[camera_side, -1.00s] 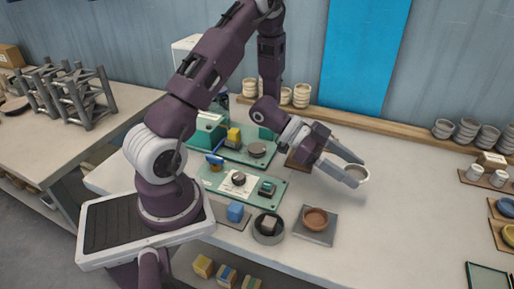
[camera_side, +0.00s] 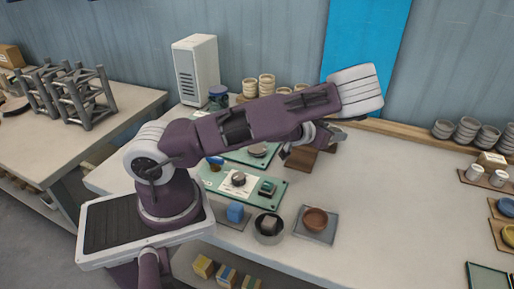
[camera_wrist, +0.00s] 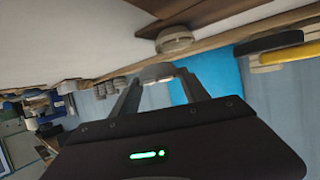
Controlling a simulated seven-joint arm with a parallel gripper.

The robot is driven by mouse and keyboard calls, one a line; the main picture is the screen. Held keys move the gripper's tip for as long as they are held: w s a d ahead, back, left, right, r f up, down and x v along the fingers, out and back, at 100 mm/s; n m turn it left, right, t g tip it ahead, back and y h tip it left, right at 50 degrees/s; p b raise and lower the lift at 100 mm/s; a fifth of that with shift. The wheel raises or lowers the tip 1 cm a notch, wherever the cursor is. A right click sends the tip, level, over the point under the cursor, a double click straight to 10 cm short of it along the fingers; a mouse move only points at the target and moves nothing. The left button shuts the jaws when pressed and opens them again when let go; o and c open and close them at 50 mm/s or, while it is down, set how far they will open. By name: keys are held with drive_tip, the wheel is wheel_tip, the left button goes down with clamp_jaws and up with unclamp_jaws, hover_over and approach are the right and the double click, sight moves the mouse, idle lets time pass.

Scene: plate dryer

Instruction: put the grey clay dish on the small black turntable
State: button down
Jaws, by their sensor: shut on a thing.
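In the wrist view the two fingers of my gripper (camera_wrist: 160,84) are shut on the pale grey dish (camera_wrist: 158,71), which sits between the fingertips. In the side view my gripper (camera_side: 328,134) is mostly hidden behind my raised forearm, above the back of the table near a brown board (camera_side: 301,158). The dish cannot be made out clearly there.
A brown bowl (camera_side: 315,220) stands on a grey tile. A white cabinet (camera_side: 195,70) stands at the back. The table's right middle is clear.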

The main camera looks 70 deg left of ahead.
drive_tip(key=s+a+r+n+g+y, duration=0.1)
drive_tip(key=a+r+n+g+y, duration=0.5)
drive_tip(key=n+y, duration=0.2)
drive_tip(key=r+n+g+y, duration=0.1)
drive_tip(key=r+n+g, duration=0.1)
drive_tip(key=n+g, duration=0.95)
hover_over(261, 150)
wheel_tip(261, 150, down, 10)
drive_tip(key=shift+r, duration=0.1)
drive_tip(key=c, duration=0.6)
unclamp_jaws()
drive_tip(key=shift+o, duration=0.2)
